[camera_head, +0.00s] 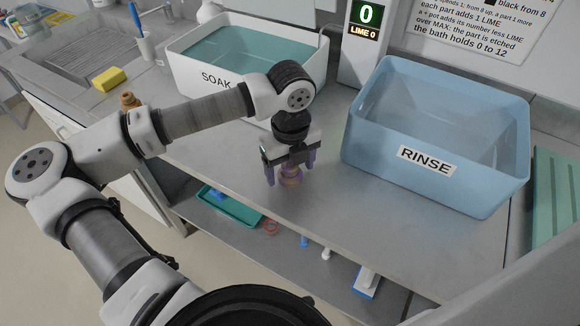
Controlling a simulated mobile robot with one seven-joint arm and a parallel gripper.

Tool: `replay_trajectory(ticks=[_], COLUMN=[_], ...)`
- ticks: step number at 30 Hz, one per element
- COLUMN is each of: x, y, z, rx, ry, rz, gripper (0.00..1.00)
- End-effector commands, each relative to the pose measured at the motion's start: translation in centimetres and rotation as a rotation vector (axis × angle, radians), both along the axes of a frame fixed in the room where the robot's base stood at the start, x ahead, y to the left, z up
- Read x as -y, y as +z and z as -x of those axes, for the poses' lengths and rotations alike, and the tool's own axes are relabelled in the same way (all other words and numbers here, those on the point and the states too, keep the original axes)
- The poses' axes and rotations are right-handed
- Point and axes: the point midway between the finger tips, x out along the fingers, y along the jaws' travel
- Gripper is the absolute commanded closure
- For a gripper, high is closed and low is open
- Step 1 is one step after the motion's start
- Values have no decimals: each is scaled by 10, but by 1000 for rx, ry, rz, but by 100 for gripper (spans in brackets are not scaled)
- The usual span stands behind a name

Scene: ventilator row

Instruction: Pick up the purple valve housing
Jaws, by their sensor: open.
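My gripper (290,172) points down over the front part of the counter, between the SOAK tub and the RINSE tub. Its two fingers, purplish toward the tips, are apart.
The white SOAK tub (215,84) with teal liquid stands behind my gripper; the blue RINSE tub (425,160) stands right. A display (365,20) reads 0, LIME 0. A teal tray (229,207) and small parts lie on a lower shelf. A yellow sponge (109,78) is left.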

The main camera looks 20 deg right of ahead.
Motion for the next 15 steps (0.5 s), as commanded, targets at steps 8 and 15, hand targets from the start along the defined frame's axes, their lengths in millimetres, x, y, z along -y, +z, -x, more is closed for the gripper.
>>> replay_trajectory(ticks=[8,15], x=[0,0], y=[-6,-6], z=[0,0], rx=[0,0], ry=[0,0], rz=[0,0], gripper=[25,54])
